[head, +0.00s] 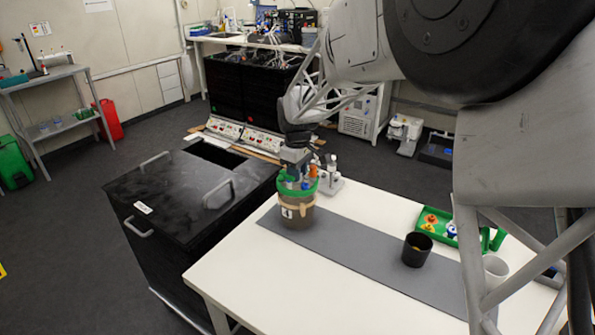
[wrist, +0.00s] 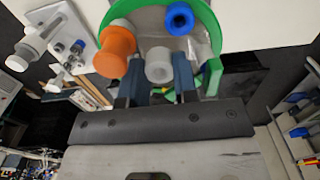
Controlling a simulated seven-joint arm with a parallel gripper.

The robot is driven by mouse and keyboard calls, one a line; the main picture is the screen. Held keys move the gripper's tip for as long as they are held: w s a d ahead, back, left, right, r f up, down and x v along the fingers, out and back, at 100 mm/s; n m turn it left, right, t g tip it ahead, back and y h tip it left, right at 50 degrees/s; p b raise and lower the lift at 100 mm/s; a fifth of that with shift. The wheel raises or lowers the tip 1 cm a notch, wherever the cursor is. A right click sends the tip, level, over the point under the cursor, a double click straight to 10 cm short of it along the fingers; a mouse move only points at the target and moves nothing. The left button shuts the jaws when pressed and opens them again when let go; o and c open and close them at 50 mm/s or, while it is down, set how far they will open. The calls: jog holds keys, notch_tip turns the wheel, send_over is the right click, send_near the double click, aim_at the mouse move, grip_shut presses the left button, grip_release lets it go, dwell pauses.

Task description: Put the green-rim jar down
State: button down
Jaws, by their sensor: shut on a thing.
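The green-rim jar (head: 297,217) is a brownish vessel with a label, a tan band and a green rim, and it shows upright in the head view. It is at the left end of the grey mat (head: 355,254) on the white table. I cannot tell whether its base touches the mat. My gripper (head: 296,168) points down at the jar's top. In the wrist view, my gripper (wrist: 158,82) is shut on the pale grey central post of the lid, inside the green rim (wrist: 213,28). Orange and blue caps stand beside the fingers.
A small white stand with bottles (head: 331,183) is close behind the jar. A black cup (head: 416,250), a white mug (head: 494,268) and a green tray (head: 423,226) with coloured pieces are to the right. A black lidded cabinet (head: 165,205) is left of the table. The mat's middle is clear.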

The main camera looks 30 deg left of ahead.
jog(key=c, duration=0.9)
grip_release()
jog(key=shift+f, duration=0.1)
notch_tip(320, 180, up, 12)
jog(key=shift+r, duration=0.2)
jog(key=shift+d, duration=0.1)
dwell(0.5)
